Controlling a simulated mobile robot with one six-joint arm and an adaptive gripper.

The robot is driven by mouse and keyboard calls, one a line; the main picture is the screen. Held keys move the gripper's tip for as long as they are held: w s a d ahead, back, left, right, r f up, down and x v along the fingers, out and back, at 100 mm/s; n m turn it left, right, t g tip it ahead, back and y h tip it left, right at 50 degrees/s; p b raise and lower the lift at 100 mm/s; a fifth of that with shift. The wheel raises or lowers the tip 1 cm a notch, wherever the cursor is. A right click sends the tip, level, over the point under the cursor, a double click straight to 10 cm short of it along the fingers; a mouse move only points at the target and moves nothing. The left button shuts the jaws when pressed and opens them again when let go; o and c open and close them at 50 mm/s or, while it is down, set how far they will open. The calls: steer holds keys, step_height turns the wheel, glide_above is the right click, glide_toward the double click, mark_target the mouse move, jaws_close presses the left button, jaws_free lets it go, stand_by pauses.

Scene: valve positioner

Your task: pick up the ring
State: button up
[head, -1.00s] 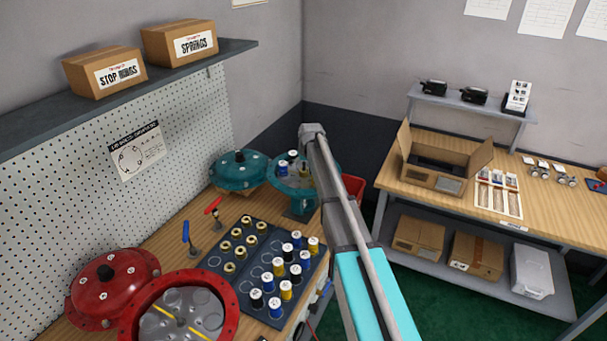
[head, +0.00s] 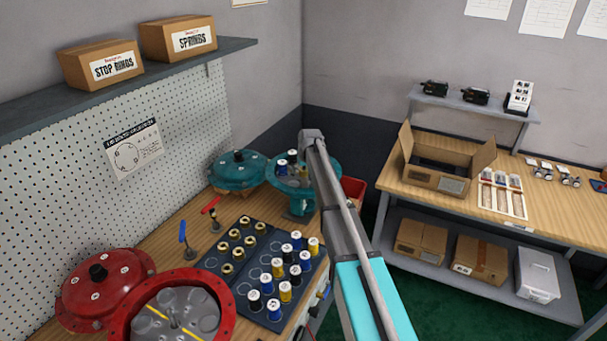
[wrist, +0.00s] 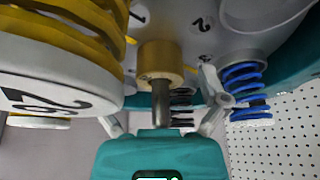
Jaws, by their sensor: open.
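The brass-coloured ring (wrist: 163,66) sits around a metal stem (wrist: 161,104) in the wrist view, against the pale numbered floor of the teal casing. My gripper (wrist: 165,92) is open, with one grey finger on each side of the stem and ring. Whether the fingers touch the ring, I cannot tell. A yellow spring with a white numbered cap (wrist: 52,82) stands close on the left, and a blue spring (wrist: 245,92) stands close on the right. In the head view, the open teal casing (head: 274,178) is partly behind my arm, which hides the ring and gripper.
Springs crowd both sides of my gripper. The teal lid (head: 236,172) lies left of the casing. Nearer are a dark tray (head: 255,262) with capped springs and brass parts, upright red and blue-handled tools, and an open red casing (head: 225,310). A pegboard (head: 60,200) stands behind.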

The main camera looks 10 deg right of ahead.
stand_by(0.3)
jaws_close()
stand_by(0.4)
steer(key=shift+r, duration=0.1)
step_height(320, 180, up, 10)
steer(key=p, duration=1)
stand_by(0.8)
